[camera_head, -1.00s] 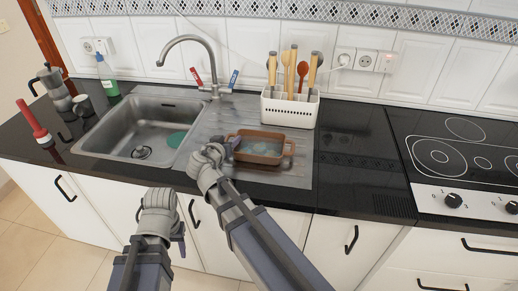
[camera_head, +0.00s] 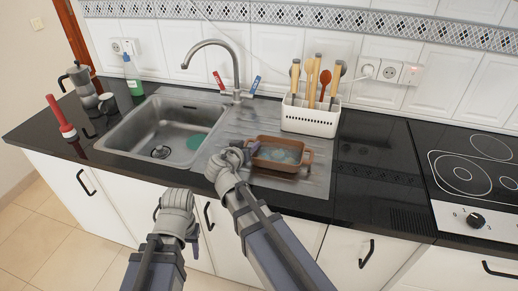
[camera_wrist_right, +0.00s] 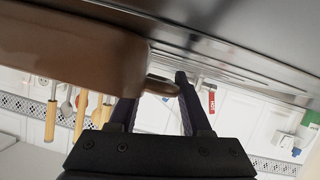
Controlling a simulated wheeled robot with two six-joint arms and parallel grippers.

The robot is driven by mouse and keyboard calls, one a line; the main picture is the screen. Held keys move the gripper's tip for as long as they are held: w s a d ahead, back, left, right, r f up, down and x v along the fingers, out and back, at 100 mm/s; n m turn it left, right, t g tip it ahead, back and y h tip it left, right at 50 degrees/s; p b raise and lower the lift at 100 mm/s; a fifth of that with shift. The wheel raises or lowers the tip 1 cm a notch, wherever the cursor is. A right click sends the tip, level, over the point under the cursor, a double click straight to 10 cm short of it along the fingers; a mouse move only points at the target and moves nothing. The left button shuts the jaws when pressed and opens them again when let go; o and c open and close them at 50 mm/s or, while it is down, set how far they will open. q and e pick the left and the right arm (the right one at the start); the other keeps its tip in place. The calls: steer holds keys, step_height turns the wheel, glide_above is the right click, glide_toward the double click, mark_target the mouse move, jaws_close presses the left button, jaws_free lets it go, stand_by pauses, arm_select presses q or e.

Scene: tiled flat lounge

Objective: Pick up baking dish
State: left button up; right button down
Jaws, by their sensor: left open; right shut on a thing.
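The brown baking dish (camera_head: 290,170) is at the drainboard right of the sink basin. It looks rectangular, with a handle at each end and a pale bluish inside. My right gripper (camera_head: 252,148) is shut on its left handle. In the right wrist view the dish wall (camera_wrist_right: 75,45) fills the upper left, and the handle (camera_wrist_right: 160,86) lies between the fingers (camera_wrist_right: 158,100). I cannot tell whether the dish is resting on the drainboard or slightly off it. My left gripper (camera_head: 192,238) is open and empty in front of the cabinets, below the counter edge.
A white utensil rack (camera_head: 310,118) stands behind the dish. The tap (camera_head: 234,80) rises behind the sink (camera_head: 155,150). The stove (camera_head: 470,175) is far right, with clear black counter (camera_head: 375,175) between. Moka pot (camera_head: 80,82), green bottle (camera_head: 133,80) and red-handled tool (camera_head: 64,125) are left.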

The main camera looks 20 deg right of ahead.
steer(key=shift+r, duration=0.15)
step_height(320, 180, up, 10)
steer(key=p, duration=1)
stand_by(0.3)
steer(key=shift+r+p, duration=0.8)
steer(key=shift+p, duration=0.05)
steer(key=shift+d, duration=0.1)
